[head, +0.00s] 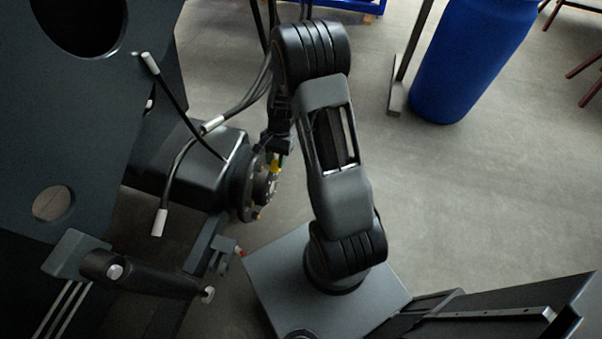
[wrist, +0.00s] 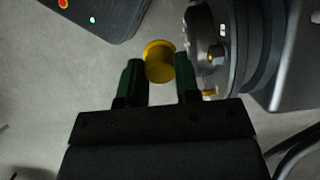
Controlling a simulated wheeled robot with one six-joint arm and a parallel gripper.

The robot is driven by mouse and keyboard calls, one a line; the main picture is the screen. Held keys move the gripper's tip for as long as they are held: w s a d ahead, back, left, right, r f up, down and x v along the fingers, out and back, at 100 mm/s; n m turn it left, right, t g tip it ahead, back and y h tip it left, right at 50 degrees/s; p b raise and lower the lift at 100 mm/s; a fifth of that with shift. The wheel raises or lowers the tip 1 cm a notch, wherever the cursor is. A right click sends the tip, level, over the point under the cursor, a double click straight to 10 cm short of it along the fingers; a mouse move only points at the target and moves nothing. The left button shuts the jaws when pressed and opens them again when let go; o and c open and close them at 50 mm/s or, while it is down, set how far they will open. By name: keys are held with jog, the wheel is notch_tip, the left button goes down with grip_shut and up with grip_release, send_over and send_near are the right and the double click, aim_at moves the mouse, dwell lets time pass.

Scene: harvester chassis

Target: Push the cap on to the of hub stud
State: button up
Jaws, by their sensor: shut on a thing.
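The cap is a round yellow piece (wrist: 159,61) in the wrist view. It sits between the two green fingers of my gripper (wrist: 158,78), which is shut on it. The wheel hub (wrist: 205,42) is a dark round flange just right of the cap, with studs on its face. One brass-coloured stud (wrist: 212,58) shows at about the cap's height; I cannot tell whether the cap touches any stud. In the head view the hub (head: 253,190) is left of my arm, and the yellow cap (head: 276,164) shows at its upper right edge. My gripper (head: 279,148) there is small and partly hidden by my arm.
The dark chassis (head: 90,110) fills the left side. Loose hoses with pale ends (head: 159,222) hang in front of the hub housing (head: 195,165). A bracket with a handle (head: 150,275) juts out below.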

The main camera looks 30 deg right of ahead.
jog(key=w+d+f+m+t+y+b, duration=0.25)
jog(key=f+m+y+b, duration=0.2)
jog(key=f+b, duration=0.4)
jog(key=w+d+f+m+t+y+b, duration=0.1)
jog(key=f+m+t+y+b, duration=0.4)
jog(key=b, duration=0.6)
jog(key=w+d+f+m+t+b, duration=0.1)
jog(key=d+f+m+t+b, duration=0.1)
jog(key=d+m+t+b, duration=0.2)
jog(key=w+d+f+m+t+h+b, duration=0.1)
jog(key=w+d+f+m+t+b, duration=0.1)
jog(key=b, duration=0.8)
jog(key=d+f+m+t, duration=0.1)
jog(key=d+m+t, duration=0.1)
jog(key=d+t, duration=0.1)
jog(key=shift+d+f, duration=0.25)
jog(key=shift+f, duration=0.05)
jog(key=shift+s+r+p, duration=0.1)
jog(key=shift+r+p, duration=0.05)
jog(key=shift+p, duration=0.2)
jog(key=x, duration=0.6)
jog(key=shift+p, duration=0.35)
jog(key=shift+w+a, duration=0.25)
jog(key=shift+w, duration=0.05)
jog(key=shift+x, duration=1.4)
